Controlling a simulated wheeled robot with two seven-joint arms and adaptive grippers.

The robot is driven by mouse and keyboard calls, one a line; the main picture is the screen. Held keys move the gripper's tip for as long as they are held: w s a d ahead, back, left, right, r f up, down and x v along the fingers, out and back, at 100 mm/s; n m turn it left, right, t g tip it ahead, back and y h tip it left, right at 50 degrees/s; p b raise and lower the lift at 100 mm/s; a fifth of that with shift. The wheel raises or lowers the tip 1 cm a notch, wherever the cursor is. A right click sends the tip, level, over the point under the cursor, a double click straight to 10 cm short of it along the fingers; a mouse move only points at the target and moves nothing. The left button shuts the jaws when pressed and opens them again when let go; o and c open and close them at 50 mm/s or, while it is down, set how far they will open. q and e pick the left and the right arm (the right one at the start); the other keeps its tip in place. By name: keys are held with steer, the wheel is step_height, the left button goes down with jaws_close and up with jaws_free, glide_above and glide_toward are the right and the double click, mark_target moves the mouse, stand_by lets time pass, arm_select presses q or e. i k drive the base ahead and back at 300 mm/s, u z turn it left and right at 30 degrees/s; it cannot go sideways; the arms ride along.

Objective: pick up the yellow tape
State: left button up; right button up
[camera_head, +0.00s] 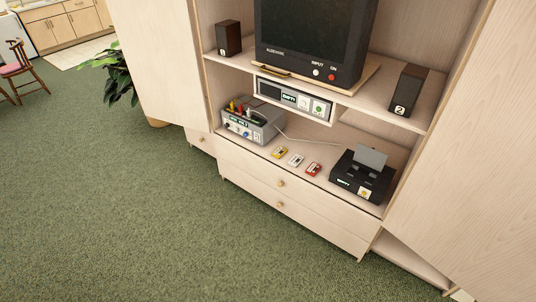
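The yellow tape (279,152) is a small cassette lying flat near the front edge of the cabinet's lower shelf (236,143). It is the leftmost of three cassettes in a slanting row. A white tape (296,160) lies just to its right, and a red tape (313,169) lies beyond that. The yellow tape is uncovered, with nothing on it. Neither of my grippers shows in the head view.
A grey device (254,125) with coloured knobs stands left of the tapes. A black tape player (361,178) with its lid raised stands to the right. Drawers (290,190) are below. A TV (315,40) and speakers sit above. Green carpet (160,220) in front is clear.

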mark_target(279, 152)
steer(key=u, duration=0.8)
steer(key=i, duration=1.1)
steer(key=u, duration=0.65)
steer(key=i, duration=1.25)
steer(key=z, duration=0.85)
steer(key=i, duration=0.8)
steer(key=z, duration=1)
